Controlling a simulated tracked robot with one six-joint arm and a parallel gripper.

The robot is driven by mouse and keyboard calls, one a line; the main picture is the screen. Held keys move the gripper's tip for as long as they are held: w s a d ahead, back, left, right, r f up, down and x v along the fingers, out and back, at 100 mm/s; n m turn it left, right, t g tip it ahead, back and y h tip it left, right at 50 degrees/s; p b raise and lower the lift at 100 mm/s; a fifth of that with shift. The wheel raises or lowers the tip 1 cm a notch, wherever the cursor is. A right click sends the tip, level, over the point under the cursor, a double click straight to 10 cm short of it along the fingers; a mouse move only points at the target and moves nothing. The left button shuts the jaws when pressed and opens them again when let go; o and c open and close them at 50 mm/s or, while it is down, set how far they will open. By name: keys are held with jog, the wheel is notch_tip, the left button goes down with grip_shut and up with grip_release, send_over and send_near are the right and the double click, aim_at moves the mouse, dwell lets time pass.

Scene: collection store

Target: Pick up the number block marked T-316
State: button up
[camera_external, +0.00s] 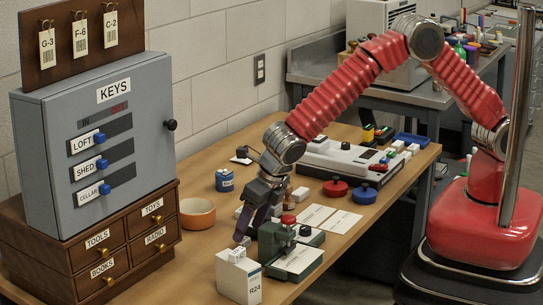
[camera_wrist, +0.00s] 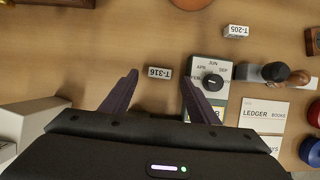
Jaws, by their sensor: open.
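The number block marked T-316 (camera_wrist: 158,73) is a small pale block with a dark-lettered label. In the wrist view it lies on the wooden table between the tips of my gripper (camera_wrist: 160,80). The jaws are open, with a gap on both sides of the block, and I see no contact. A similar block marked T-205 (camera_wrist: 236,31) lies farther off to the upper right. In the external view my gripper (camera_external: 246,229) points down over the table's front part. I cannot make out T-316 there.
A month dial device (camera_wrist: 211,80) stands close to my right finger. A white box marked R24 (camera_external: 239,278) stands at the table's front edge. A green stamp-like device (camera_external: 277,240) is right of my gripper. The key cabinet (camera_external: 100,140) stands left; some bare table lies between.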

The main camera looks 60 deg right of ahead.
aim_at(245, 241)
jog(key=shift+x, duration=1.9)
jog(key=shift+c, duration=0.3)
jog(key=c, duration=1.1)
